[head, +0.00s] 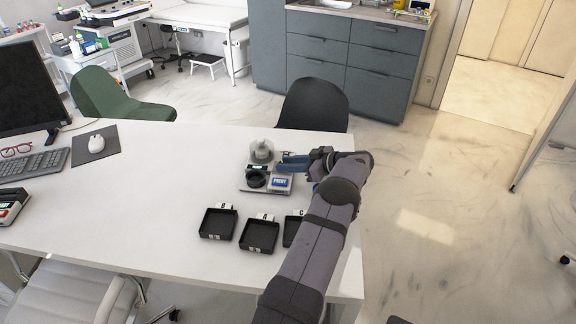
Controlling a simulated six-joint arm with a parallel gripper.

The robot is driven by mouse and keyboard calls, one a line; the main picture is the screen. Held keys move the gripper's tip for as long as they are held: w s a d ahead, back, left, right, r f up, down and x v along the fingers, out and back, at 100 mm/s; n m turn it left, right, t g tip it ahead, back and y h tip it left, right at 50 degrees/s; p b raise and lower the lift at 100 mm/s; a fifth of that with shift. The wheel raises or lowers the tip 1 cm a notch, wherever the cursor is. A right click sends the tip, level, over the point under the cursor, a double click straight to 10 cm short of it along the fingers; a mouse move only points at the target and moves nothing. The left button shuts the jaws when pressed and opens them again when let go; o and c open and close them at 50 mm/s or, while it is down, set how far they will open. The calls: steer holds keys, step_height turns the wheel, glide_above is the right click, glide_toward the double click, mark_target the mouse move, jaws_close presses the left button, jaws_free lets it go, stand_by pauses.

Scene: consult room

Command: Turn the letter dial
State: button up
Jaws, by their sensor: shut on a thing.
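A small light-grey label machine (245,188) sits on the white desk in the head view. It has a pale round part (262,150) at the back, a small green display (258,167), a black round part (256,181) at the front left and a blue PRINT button (280,182) at the front right. My gripper (281,163) reaches in from the right, its blue fingers low over the machine's back right. It is shut on what I take to be the letter dial, which the fingers hide. I cannot read the dial's letter or the display.
Several black trays with letter tags, such as one tray (217,224), stand in a row in front of the machine. A keyboard (33,166), a mouse (96,144) and a monitor (27,86) are at the left. The desk's left middle is clear.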

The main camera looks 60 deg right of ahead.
steer(key=o, duration=1)
steer(key=shift+o, duration=0.2)
steer(key=shift+a+r+m+h+p, duration=0.1)
steer(key=shift+r+m+h+p, duration=0.15)
steer(key=shift+m+h+p, duration=0.6)
